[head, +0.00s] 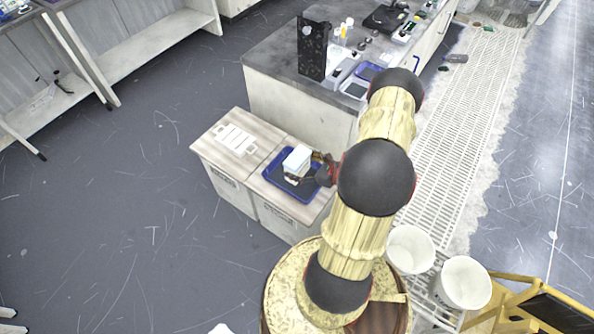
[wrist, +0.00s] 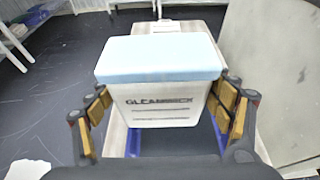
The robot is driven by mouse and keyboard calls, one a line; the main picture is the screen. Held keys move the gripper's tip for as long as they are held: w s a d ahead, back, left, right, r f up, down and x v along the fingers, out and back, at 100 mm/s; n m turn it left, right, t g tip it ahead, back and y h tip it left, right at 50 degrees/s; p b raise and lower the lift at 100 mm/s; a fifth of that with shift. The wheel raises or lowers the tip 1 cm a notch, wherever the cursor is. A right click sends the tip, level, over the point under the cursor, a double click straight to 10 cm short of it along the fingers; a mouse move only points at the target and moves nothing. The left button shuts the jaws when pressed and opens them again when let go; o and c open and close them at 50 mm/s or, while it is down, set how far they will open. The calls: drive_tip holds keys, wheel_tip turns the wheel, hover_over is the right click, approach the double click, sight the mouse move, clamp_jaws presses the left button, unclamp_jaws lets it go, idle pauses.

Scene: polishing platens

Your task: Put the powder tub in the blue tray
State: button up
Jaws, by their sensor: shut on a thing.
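The powder tub is a white box with a pale blue lid and dark lettering; it shows in the wrist view (wrist: 160,90) between the two fingers. In the head view the tub (head: 297,160) is over the blue tray (head: 284,191), which lies on the right-hand wooden-topped cabinet. The tray's blue also shows below the tub in the wrist view (wrist: 132,143). My gripper (wrist: 165,112) is shut on the tub, with padded fingers at its left and right sides. My gripper also shows in the head view (head: 304,177). Whether the tub's base touches the tray floor is hidden.
A white slatted piece (head: 237,140) lies on the left part of the cabinet top. Behind stands a dark-topped bench (head: 285,52) with a black speckled box (head: 313,48), small trays and bottles. Two white buckets (head: 411,249) stand right of my arm.

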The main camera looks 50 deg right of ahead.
drive_tip(key=w+d+f, duration=0.1)
drive_tip(key=w+d+f+b, duration=0.1)
drive_tip(key=f, duration=0.1)
drive_tip(key=w+d+f+b, duration=0.1)
drive_tip(key=f, duration=0.1)
drive_tip(key=shift+w+f, duration=0.15)
drive_tip(key=shift+f, duration=0.1)
drive_tip(key=shift+w+d+f+b, duration=0.1)
drive_tip(key=shift+f+b, duration=1.05)
drive_tip(key=shift+f, duration=0.45)
drive_tip(key=shift+f, duration=0.15)
drive_tip(key=o, duration=2)
drive_tip(key=shift+r, duration=0.2)
drive_tip(key=p+v, duration=0.3)
drive_tip(key=v, duration=0.9)
drive_tip(key=shift+p, duration=0.35)
